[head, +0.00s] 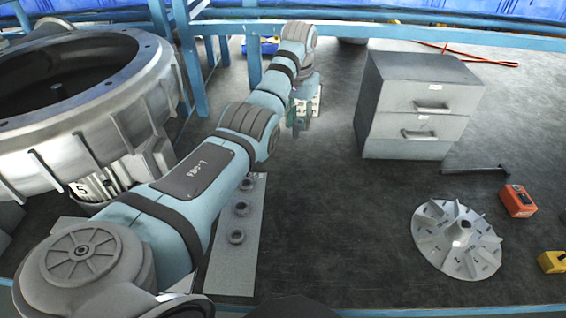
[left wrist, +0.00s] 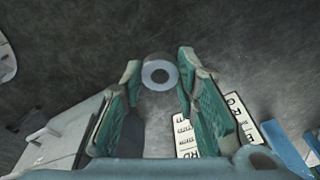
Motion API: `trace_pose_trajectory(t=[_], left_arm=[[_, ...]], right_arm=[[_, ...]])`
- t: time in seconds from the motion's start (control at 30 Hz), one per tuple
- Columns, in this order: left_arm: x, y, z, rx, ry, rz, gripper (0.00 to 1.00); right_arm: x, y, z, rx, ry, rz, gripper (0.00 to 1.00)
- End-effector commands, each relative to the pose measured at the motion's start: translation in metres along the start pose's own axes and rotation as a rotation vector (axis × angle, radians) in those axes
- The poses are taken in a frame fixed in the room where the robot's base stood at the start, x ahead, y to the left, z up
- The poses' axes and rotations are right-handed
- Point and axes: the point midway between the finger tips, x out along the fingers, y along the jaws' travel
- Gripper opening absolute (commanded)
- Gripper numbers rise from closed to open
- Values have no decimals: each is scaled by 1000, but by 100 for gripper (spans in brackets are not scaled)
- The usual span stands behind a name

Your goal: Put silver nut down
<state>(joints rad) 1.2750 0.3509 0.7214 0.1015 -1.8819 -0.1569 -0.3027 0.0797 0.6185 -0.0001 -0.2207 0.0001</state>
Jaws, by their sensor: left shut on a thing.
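My left gripper (head: 299,124) reaches out over the far middle of the bench, left of the drawer cabinet. In the left wrist view its green-padded fingers (left wrist: 158,80) are shut on a silver nut (left wrist: 158,72), a round grey ring with a pale hole, held at the fingertips. The dark bench surface shows behind the nut; its exact height above it I cannot tell. In the head view the held nut is not clearly visible. Three other grey nuts (head: 240,208) sit in a row on a grey plate (head: 233,275) beside my left arm. My right gripper is not in view.
A grey drawer cabinet (head: 385,85) stands right of the gripper. Printed white cards (left wrist: 240,115) lie near it. A finned impeller (head: 445,255), a red box (head: 517,200), a yellow object (head: 552,262) and a dark bar (head: 475,170) lie at right. A large blower housing (head: 140,80) fills the left. The middle bench is clear.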

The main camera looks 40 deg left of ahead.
Motion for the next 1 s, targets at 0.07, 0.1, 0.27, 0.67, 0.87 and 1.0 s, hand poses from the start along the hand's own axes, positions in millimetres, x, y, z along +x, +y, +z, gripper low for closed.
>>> trace_pose_trajectory(t=[0.07,0.1,0.27,0.67,0.87,1.0], left_arm=[[12,-17,0,-52,1,9,8],[10,-22,0,-69,-2,13,8],[28,-28,5,-89,-8,16,8],[151,-24,20,-87,-6,17,8],[183,-22,24,-86,-7,18,8],[198,-22,26,-85,-6,17,8]], right_arm=[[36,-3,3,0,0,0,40],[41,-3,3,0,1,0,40],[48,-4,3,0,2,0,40],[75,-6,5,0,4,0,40],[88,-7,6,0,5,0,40],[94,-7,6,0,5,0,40]])
